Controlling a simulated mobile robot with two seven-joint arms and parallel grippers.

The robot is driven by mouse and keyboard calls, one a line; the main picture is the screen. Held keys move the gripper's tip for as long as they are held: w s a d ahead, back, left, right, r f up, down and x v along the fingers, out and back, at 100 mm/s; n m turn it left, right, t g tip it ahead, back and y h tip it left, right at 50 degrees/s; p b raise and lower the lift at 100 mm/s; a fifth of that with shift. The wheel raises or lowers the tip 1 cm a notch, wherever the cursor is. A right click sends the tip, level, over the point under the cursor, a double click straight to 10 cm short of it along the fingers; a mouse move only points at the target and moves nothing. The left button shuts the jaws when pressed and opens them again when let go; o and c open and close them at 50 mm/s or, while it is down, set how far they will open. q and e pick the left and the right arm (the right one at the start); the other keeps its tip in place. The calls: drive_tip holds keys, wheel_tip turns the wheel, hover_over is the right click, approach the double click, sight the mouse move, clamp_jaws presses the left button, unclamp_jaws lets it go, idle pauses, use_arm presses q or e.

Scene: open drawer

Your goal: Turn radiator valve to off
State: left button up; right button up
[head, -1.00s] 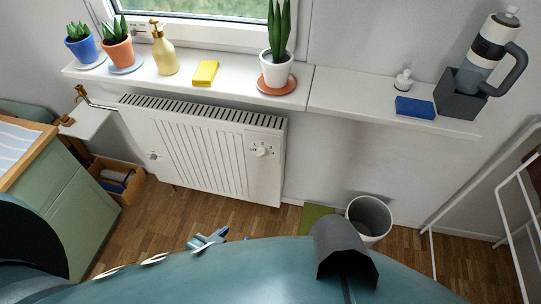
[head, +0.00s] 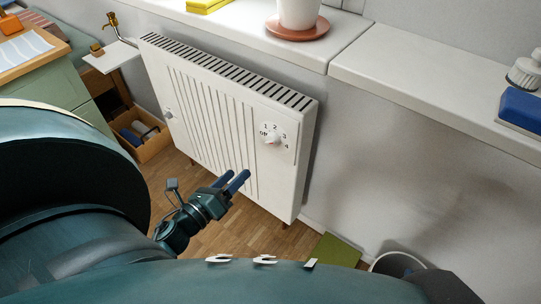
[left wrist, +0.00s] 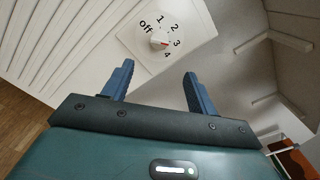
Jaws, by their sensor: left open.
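The white radiator (head: 225,120) stands against the wall. Its round white valve knob (head: 273,138) sits on a square plate at the upper right of its front. In the left wrist view the knob (left wrist: 158,39) is ringed by the marks off, 1, 2, 3 and 4, and its red mark points near 3 and 4. My left gripper (head: 238,182) is in front of the radiator, below the knob in the head view. In the left wrist view its blue fingers (left wrist: 160,84) are apart and empty, with the knob beyond them. My right gripper is not in view.
A grey bin (head: 398,264) and a green mat (head: 335,250) are on the floor. A green cabinet (head: 55,85) stands left.

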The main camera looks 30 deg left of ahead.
sight(269, 144)
use_arm(q)
drive_tip(key=w, duration=0.8)
drive_tip(key=w+d, duration=0.1)
drive_tip(key=w, duration=0.4)
drive_tip(key=shift+c, duration=0.6)
drive_tip(key=shift+f, duration=0.1)
drive_tip(key=c, duration=0.9)
